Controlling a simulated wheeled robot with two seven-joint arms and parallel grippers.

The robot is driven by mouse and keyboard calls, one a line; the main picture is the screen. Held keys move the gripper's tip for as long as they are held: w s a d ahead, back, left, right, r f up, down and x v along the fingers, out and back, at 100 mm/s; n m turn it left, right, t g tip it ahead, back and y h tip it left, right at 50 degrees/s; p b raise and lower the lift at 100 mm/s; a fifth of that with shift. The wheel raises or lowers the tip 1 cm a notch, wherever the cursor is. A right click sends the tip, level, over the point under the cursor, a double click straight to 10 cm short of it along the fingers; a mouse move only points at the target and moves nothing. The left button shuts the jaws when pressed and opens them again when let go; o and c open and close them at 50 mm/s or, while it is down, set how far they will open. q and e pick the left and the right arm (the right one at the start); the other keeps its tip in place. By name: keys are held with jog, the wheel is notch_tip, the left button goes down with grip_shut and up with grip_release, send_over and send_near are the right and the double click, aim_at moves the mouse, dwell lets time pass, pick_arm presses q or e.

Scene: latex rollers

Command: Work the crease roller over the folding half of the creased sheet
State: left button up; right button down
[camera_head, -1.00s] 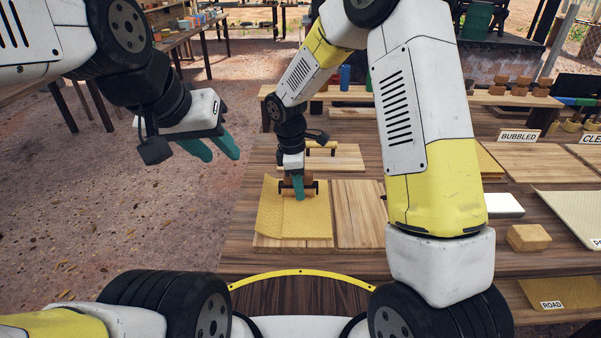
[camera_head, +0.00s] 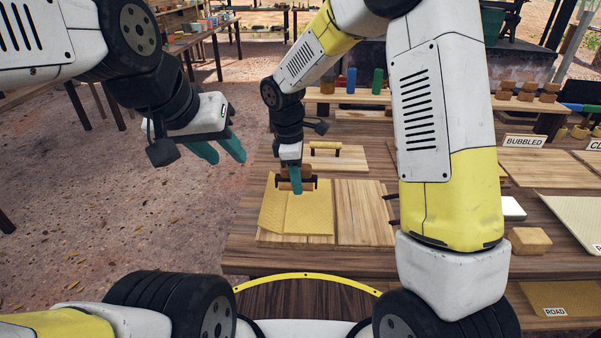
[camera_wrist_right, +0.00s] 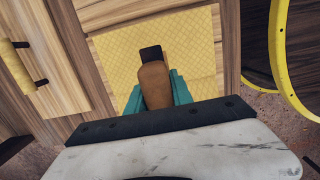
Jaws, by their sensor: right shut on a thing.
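The creased sheet (camera_head: 309,222) is yellow with a quilted pattern and lies on a wooden board. Its left half (camera_head: 271,212) tilts up from a crease; the right half lies flat. My right gripper (camera_head: 296,190) is shut on the crease roller (camera_head: 308,184), over the sheet's far part. In the right wrist view the roller's brown wooden handle (camera_wrist_right: 155,85) sits between the teal fingers, with the patterned sheet (camera_wrist_right: 190,45) beyond it. Whether the roller touches the sheet is hard to tell. My left gripper (camera_head: 220,152) is open and empty, left of the table.
A second roller (camera_head: 324,149) with a yellow barrel lies on a board behind. A tan block (camera_head: 529,240) and a BUBBLED sign (camera_head: 523,141) are further right. My right forearm hides part of the table.

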jog(key=shift+r, duration=1.65)
